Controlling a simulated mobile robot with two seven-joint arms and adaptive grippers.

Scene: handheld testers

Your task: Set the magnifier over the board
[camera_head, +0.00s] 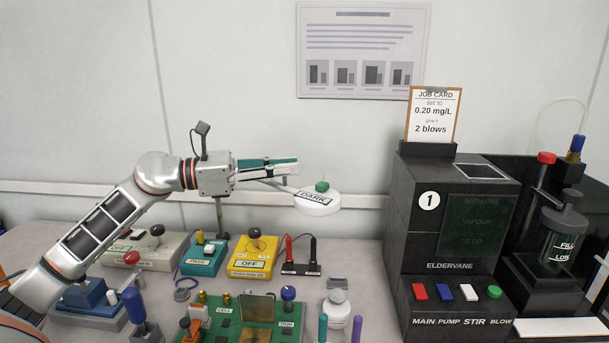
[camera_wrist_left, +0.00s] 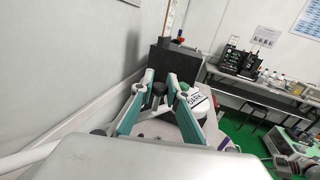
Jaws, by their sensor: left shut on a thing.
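The magnifier (camera_head: 317,203) is a round white head marked DARK with a green knob on top. It hangs above the table on a thin arm; a dark upright post (camera_head: 220,217) stands behind my wrist. My left gripper (camera_head: 285,167) is shut on the magnifier, its fingers pointing right; the exact grip point is hard to see. In the left wrist view the white head (camera_wrist_left: 203,103) shows beyond the right teal finger. The green board (camera_head: 233,322), with brass parts, lies at the front centre, lower and left of the head.
A black Eldervane unit (camera_head: 459,220) with coloured buttons stands to the right, with a job card (camera_head: 433,116) on top. Yellow (camera_head: 252,257) and teal (camera_head: 204,258) boxes stand behind the board. A white bottle (camera_head: 337,308) is to the board's right.

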